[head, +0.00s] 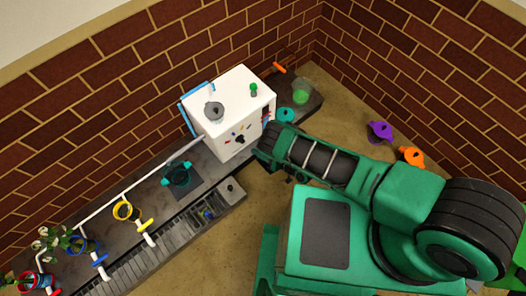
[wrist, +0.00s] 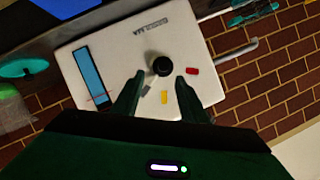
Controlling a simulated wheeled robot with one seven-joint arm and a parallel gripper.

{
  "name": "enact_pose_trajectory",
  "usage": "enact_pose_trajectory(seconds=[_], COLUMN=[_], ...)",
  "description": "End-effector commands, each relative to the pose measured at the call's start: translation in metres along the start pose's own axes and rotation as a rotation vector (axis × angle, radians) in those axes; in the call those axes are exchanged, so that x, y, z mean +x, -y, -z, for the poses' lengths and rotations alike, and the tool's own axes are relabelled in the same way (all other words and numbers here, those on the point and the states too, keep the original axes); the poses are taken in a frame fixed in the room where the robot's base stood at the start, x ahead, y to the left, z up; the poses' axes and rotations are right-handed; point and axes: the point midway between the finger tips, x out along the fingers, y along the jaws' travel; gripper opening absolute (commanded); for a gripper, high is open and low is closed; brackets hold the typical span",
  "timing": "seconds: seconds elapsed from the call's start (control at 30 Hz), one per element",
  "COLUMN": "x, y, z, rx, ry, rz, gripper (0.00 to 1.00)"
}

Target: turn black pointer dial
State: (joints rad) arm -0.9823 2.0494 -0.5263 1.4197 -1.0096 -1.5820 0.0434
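The black pointer dial (wrist: 161,66) sits on the front face of a white box-shaped machine (wrist: 120,45). In the wrist view, red, yellow and grey marks lie around the dial; which way its pointer faces is too dark to tell. In the head view the dial (head: 239,139) shows small on the front of the white machine (head: 237,105). My gripper (wrist: 160,78) is open, with its two fingertips apart on either side just below the dial in the wrist view. Nothing is between the fingers that I can make out, and contact with the dial cannot be told. My gripper (head: 260,156) is close to the machine's front.
A dark counter (head: 150,205) runs along the brick wall. A grey round part (head: 214,110) and a green knob (head: 254,88) are on the machine's top. Purple (head: 380,131) and orange (head: 411,156) items lie right.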

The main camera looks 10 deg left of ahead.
Motion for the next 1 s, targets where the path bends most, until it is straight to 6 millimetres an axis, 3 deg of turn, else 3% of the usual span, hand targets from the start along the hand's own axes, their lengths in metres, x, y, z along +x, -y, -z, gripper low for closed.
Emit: enact_pose_trajectory(seconds=[0.33, 1.0], x=[-0.013, -0.013], y=[0.002, 0.002], z=[0.003, 0.005], rx=[-0.001, -0.001], ry=[-0.002, -0.003], rz=[0.01, 0.01], gripper=[0.39, 0.39])
